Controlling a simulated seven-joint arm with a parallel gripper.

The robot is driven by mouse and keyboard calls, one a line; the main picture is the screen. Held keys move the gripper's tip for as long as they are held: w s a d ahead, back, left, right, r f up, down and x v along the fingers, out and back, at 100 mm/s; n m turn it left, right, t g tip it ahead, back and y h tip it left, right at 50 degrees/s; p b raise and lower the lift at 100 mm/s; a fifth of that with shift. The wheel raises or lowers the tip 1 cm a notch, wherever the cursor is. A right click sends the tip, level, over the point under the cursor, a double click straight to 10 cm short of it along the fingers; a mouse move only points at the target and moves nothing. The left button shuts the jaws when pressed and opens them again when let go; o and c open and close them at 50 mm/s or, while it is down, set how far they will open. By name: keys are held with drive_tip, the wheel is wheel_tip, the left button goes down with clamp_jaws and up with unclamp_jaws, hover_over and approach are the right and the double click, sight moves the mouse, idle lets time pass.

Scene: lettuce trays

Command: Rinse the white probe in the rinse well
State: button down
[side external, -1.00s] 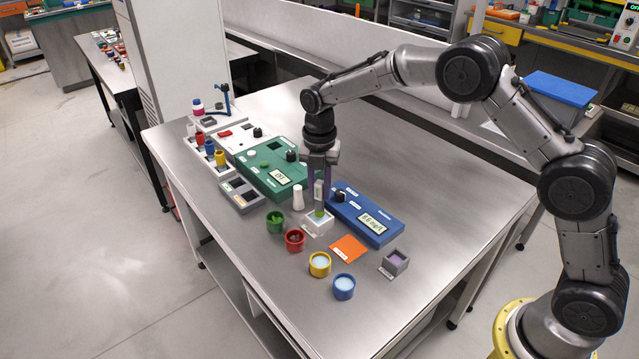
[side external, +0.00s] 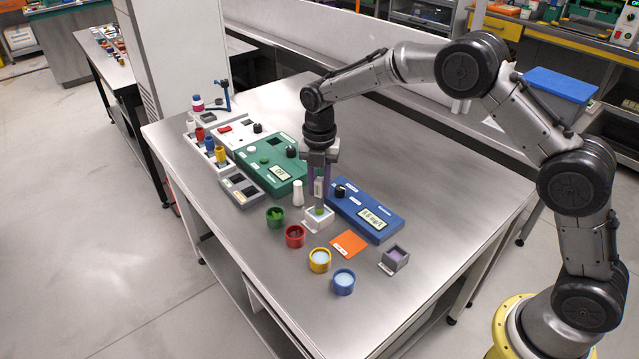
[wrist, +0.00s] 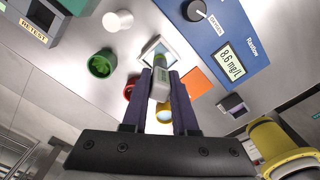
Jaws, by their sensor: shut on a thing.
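My gripper (side external: 319,188) points straight down, shut on the white probe (side external: 319,187), a small pale body with a green lower part. In the wrist view, the probe (wrist: 160,86) sits between the two dark fingertips, its green end away from me. The rinse well, seemingly the white square-walled container (side external: 331,222), is directly below the gripper. The well (wrist: 147,50) is also behind the probe's green end in the wrist view. The green end is at the well's opening; the probe's tip is hidden, so I cannot tell how deep it is.
A blue meter (side external: 372,212) reading 8.6 mg/L is close on the right. Green (side external: 274,218), red (side external: 294,237), yellow (side external: 319,261) and blue (side external: 343,283) cups stand in front. An orange card (side external: 348,244) and grey box (side external: 395,260) lie right. A white bottle (side external: 298,194) stands left.

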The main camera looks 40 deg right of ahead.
drive_tip(key=shift+f, duration=1.05)
idle(2.6)
drive_tip(key=shift+r, duration=3.25)
